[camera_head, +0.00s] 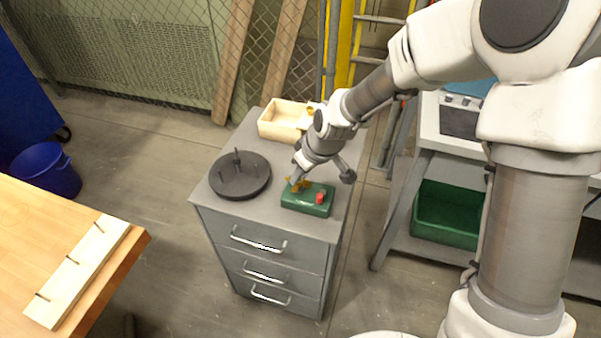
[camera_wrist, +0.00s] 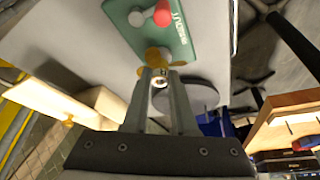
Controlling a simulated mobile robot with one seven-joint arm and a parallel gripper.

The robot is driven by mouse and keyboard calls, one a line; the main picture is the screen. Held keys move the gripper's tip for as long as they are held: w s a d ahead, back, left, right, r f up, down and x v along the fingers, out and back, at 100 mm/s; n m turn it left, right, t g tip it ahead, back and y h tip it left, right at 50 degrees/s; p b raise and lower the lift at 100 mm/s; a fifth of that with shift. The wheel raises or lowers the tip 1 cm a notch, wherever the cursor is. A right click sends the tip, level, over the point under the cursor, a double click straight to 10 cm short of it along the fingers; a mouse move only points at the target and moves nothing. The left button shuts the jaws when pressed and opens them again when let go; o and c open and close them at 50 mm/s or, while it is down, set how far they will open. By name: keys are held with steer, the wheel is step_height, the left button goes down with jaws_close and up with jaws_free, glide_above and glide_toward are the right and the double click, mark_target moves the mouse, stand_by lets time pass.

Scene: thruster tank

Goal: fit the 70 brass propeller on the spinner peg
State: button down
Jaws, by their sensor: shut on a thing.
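A brass-coloured propeller is between my gripper's fingertips (camera_wrist: 160,80); it shows in the wrist view (camera_wrist: 154,58) and as a small yellow shape in the head view (camera_head: 303,185). My gripper (camera_head: 296,181) is shut on it, low at the back left edge of a green box (camera_head: 298,202). The green box (camera_wrist: 182,38) has a red knob (camera_head: 320,197), a pale round part (camera_wrist: 137,19) and white lettering. The propeller overlaps the box's edge in the wrist view; I cannot tell whether they touch. Any number on the propeller is unreadable. I cannot tell which peg is the spinner peg.
A black round plate (camera_head: 240,184) with upright pegs stands left on the grey cabinet (camera_head: 265,225). A wooden tray (camera_head: 280,128) behind holds another brass-coloured piece (camera_wrist: 68,123). A board with pegs (camera_head: 85,265) lies on the wooden table at left.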

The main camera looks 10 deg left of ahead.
steer(key=shift+f, duration=0.1)
stand_by(0.3)
steer(key=shift+f+b, duration=0.35)
steer(key=c, duration=0.6)
jaws_free()
steer(key=shift+c, duration=0.2)
steer(key=w+a+p+v, duration=0.1)
steer(key=p+v, duration=0.7)
steer(key=v, duration=1.3)
steer(key=shift+r, duration=0.45)
